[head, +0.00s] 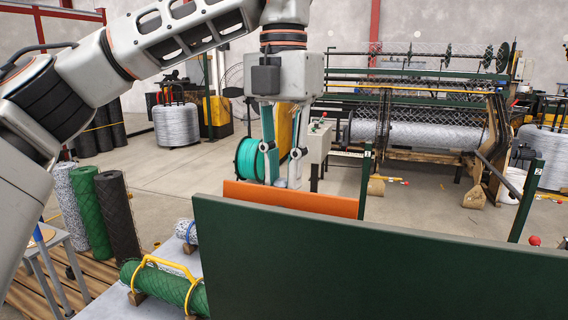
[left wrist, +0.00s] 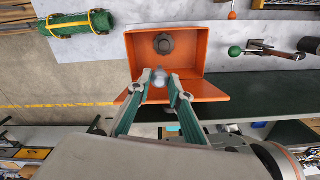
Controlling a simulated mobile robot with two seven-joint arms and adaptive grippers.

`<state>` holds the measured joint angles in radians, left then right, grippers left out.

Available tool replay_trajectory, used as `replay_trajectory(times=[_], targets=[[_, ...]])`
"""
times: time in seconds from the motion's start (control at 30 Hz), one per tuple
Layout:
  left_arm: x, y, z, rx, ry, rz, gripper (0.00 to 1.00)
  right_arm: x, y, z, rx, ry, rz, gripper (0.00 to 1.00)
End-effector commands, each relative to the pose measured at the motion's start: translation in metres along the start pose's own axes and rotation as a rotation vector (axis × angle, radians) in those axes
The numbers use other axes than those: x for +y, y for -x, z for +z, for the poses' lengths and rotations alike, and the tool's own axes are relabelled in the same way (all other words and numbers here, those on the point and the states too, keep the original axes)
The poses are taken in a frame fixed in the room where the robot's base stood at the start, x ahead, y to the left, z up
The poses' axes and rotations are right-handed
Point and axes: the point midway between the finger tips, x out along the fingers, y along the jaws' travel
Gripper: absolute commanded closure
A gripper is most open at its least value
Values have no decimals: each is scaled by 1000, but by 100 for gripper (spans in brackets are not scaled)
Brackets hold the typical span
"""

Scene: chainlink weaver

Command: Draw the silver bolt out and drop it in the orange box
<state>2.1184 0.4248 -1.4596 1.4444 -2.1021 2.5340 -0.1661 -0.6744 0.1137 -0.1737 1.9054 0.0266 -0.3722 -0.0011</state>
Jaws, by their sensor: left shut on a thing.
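My left gripper (head: 280,165) points down just above the orange box (head: 290,198), shut on the silver bolt (head: 280,183). In the left wrist view the rounded silver end of the bolt (left wrist: 159,78) shows between the fingertips of the left gripper (left wrist: 158,88). That view shows the orange box (left wrist: 190,65) open, with a dark round nut-like piece (left wrist: 164,43) inside. The bolt appears over the box's near wall. In the head view most of the box is hidden behind the dark green panel. My right gripper is not in view.
The tall green panel (head: 390,255) stands in front of the box. A green mesh roll with a yellow handle (head: 165,285) lies on the grey bench at left.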

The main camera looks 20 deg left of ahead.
Motion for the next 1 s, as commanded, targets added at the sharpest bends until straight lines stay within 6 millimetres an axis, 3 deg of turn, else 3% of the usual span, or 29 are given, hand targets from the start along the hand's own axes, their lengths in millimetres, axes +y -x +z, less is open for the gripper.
replay_trajectory(times=[0.23,0.5,0.93,0.97,1.0], targets=[[0,-24,-1,2,-2,-3,100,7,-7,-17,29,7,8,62],[0,-49,0,1,-2,-2,100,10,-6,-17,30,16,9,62],[0,-56,0,-1,0,-1,100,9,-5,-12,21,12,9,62],[0,-56,0,-1,0,-1,73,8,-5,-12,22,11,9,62],[0,-56,0,-1,0,-1,62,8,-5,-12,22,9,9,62]])
